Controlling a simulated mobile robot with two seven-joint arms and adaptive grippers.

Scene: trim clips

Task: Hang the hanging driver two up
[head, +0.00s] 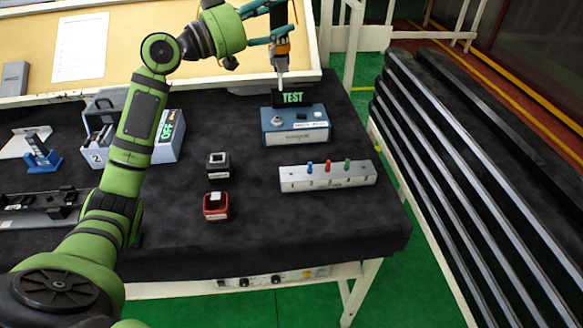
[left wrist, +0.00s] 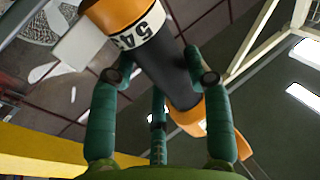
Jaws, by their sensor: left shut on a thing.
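A driver with an orange and black body (left wrist: 180,75) is held between the teal fingers of my left gripper (left wrist: 160,78), and a label with digits shows on its orange end. In the head view the driver (head: 281,50) is upright at the top, its thin shaft pointing down above the blue box with the green TEST display (head: 292,98). In that view my left gripper (head: 270,26) closes on it from the left. The driver's upper end and whatever is above it are cut off by the picture edge. My right gripper is not in view.
On the black table (head: 250,110) lie a black block (head: 218,165), a red block (head: 216,206) and a silver bar with coloured pegs (head: 327,176). A cream board (head: 150,45) leans behind.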

